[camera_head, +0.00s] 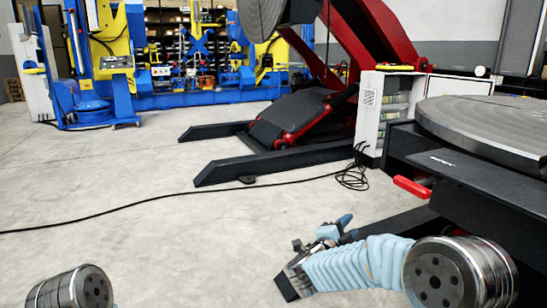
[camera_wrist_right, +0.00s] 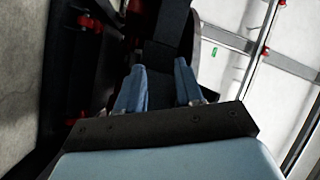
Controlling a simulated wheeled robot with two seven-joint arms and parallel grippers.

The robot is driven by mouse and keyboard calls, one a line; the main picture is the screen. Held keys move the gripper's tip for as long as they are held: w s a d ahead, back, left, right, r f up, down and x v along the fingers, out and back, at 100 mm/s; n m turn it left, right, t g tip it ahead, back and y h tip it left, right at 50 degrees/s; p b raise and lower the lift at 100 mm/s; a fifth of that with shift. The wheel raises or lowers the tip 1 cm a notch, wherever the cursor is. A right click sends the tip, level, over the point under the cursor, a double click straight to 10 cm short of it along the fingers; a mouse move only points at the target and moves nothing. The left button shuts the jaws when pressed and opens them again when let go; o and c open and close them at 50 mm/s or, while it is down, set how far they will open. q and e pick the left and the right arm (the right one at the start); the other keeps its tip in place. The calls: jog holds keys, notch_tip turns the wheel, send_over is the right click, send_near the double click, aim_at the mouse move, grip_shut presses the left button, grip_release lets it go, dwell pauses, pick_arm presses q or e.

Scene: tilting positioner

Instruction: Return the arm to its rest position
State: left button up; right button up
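My right arm (camera_head: 360,265) reaches in from the lower right of the head view, in a ribbed light blue sleeve. Its gripper (camera_head: 336,228) is over the bare floor, left of the round-topped table. In the right wrist view two blue fingers (camera_wrist_right: 160,85) stand apart with nothing seen between them. Dark machine parts and a red part show behind them. Of my left arm only a metal joint (camera_head: 72,290) shows at the lower left; its gripper is not in view.
A round grey turntable (camera_head: 490,125) on a black base stands at the right, with a red handle (camera_head: 412,187) sticking out. A red tilting positioner (camera_head: 365,40) and a white cabinet (camera_head: 370,110) stand behind. A black cable (camera_head: 150,202) crosses the floor. The floor (camera_head: 150,240) at left is clear.

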jog(key=s+a+f+n+g+y, duration=0.1)
jog(key=s+a+f+n+y, duration=0.2)
jog(key=f, duration=0.6)
jog(key=s+f+n+g+y+p, duration=0.1)
jog(key=s+f+n+g+y, duration=0.25)
jog(key=f, duration=0.65)
jog(key=s+a+f+n+t+y, duration=0.1)
jog(key=s+a+f+n+y, duration=0.1)
jog(key=f+n+y, duration=0.55)
jog(key=s+a+f+n+g, duration=0.1)
jog(key=s+f+g, duration=0.2)
jog(key=s, duration=0.5)
jog(key=s+a+f+n+g+y, duration=0.1)
jog(key=s+a+f+n+g, duration=0.1)
jog(key=s+f, duration=0.3)
jog(key=s+a+f+n+g+y, duration=0.1)
jog(key=s+f+g, duration=0.3)
jog(key=s, duration=0.7)
jog(key=shift+s+a+f+n+p, duration=0.2)
jog(key=shift+a+f+n+p, duration=0.2)
jog(key=shift+a+f, duration=0.05)
